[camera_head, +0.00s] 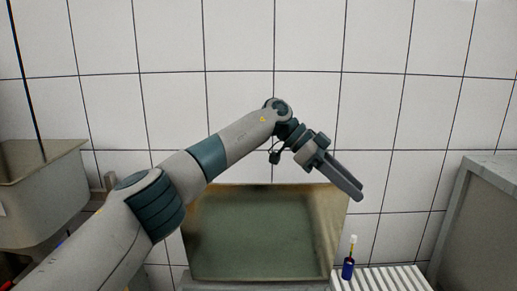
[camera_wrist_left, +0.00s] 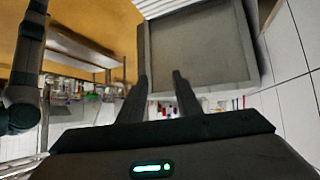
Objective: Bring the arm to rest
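My left arm comes in from the left in the head view and is stretched up and across the middle. My left gripper (camera_head: 359,192) hangs in the air, pointing down to the right, in front of the tiled wall and above the right edge of a green-grey basin. In the left wrist view, the two dark fingers of the left gripper (camera_wrist_left: 160,76) stand apart with nothing between them, so it is open and empty. My right gripper shows in neither view.
The basin (camera_head: 255,232) stands below the arm. A blue bottle (camera_head: 348,268) with a pale top stands by a white ribbed rack (camera_head: 385,279). A grey tub (camera_head: 40,195) is at left, a grey cabinet (camera_head: 485,220) at right. Air around the gripper is clear.

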